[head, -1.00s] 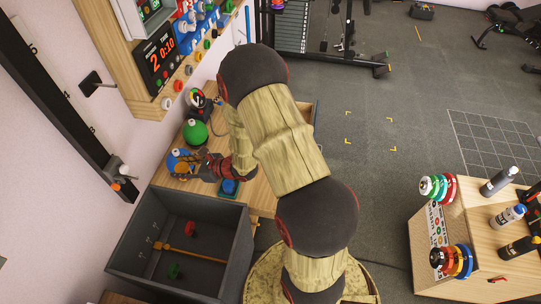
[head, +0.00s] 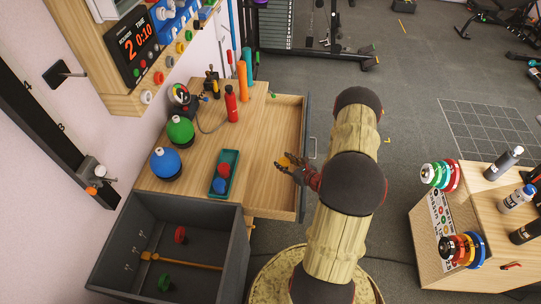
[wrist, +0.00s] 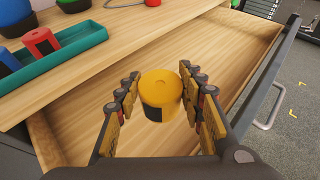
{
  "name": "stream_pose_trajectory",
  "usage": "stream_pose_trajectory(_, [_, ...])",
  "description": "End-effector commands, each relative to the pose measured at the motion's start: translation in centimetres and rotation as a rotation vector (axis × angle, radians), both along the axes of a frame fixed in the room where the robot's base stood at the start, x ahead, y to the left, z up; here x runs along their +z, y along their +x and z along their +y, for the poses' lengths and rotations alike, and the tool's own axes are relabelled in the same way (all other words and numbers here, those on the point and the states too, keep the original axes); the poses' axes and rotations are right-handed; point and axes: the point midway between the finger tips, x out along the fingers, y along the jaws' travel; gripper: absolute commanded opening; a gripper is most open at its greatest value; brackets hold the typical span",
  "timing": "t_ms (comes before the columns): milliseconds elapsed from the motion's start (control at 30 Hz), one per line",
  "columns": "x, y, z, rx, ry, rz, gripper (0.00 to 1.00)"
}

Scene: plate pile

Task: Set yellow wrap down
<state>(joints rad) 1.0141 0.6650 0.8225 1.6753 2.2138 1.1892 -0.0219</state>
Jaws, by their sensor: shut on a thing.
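The yellow wrap (wrist: 161,90) is a short yellow roll with a dark band, between the fingers of my gripper (wrist: 160,105) in the wrist view. My gripper (head: 287,164) is shut on it and holds it over the open wooden drawer (head: 289,120) in the head view. The drawer floor (wrist: 75,120) around the wrap looks bare; the part beneath the wrap is hidden. A teal tray (head: 233,158) on the worktop to the left holds a red wrap (head: 224,171) and a blue wrap (head: 219,186).
A green ball-shaped item (head: 180,130), a blue one (head: 165,163) and a red bottle (head: 231,104) stand on the worktop (head: 200,155). A dark open bin (head: 125,240) is at front left. The drawer front with its handle (wrist: 268,110) bounds the right.

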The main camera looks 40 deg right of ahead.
Motion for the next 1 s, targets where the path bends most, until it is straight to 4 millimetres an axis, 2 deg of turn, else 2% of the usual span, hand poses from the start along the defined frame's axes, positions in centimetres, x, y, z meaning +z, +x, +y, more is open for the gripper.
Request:
stream_pose_trajectory(167, [-1.6,2.8,0.3,0.004,-0.003,-0.002,0.13])
stream_pose_trajectory(433, [-4.4,8.9,0.7,0.004,-0.002,-0.002,0.13])
stream_pose_trajectory(600, [-7.4,11.2,0.8,0.001,-0.001,0.0,0.13])
stream_pose_trajectory(733, [-8.6,12.4,0.8,0.0,-0.001,-0.002,0.13])
stream_pose_trajectory(1000, [-10.0,13.6,0.9,-0.001,0.0,-0.001,0.13])
